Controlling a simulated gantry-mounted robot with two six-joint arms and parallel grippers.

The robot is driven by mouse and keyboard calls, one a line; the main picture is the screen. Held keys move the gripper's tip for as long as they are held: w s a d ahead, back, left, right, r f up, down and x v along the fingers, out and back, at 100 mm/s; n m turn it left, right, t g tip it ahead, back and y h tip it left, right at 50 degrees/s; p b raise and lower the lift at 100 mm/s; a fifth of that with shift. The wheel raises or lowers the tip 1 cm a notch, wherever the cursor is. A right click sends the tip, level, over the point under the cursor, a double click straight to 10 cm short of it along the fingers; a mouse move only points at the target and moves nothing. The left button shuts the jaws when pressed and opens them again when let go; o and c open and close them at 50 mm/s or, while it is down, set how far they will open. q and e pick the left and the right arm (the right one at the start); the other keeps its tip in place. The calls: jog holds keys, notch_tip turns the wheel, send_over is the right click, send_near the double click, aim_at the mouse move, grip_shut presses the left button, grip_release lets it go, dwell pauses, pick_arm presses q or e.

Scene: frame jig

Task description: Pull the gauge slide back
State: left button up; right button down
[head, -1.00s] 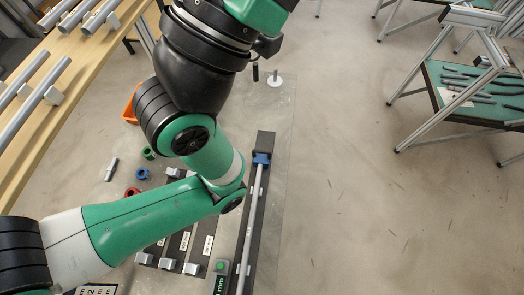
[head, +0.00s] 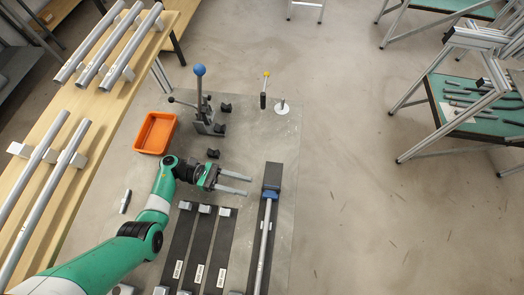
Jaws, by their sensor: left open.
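The gauge (head: 263,240) is a long dark rail with a silver rod along it, on the right part of the grey table. A blue slide piece (head: 270,194) sits near its far end, just in front of a dark end block (head: 273,174). My left gripper (head: 247,186) is open and empty. Its two silver fingers point right toward the blue piece, with a small gap between; I see no contact. My right gripper is not in view.
Dark strips with grey blocks (head: 206,240) lie left of the gauge. An orange bin (head: 155,133) and a blue-knobbed lever clamp (head: 203,100) stand behind my left arm. A yellow-tipped post (head: 264,92) stands at the back. A wooden rack (head: 100,100) holds silver tubes at left.

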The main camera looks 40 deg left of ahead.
aim_at(264, 187)
pick_arm(q)
jog(key=shift+s+a+r+n+t+y, duration=0.15)
jog(key=shift+s+a+n+t, duration=0.15)
jog(key=shift+a+t, duration=0.15)
jog(key=shift+s+a+r+n+t+y, duration=0.1)
jog(key=shift+s+a+n+t+y, duration=0.05)
jog(key=shift+a+n+t, duration=0.25)
jog(key=shift+a, duration=0.15)
jog(key=p+x, duration=0.1)
jog(key=x, duration=1)
jog(key=shift+w+d+p, duration=0.25)
jog(key=shift+d+p, duration=0.05)
jog(key=shift+p, duration=0.1)
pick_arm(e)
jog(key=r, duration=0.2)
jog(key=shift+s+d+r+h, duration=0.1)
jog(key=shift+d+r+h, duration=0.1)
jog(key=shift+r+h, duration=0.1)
pick_arm(q)
grip_shut()
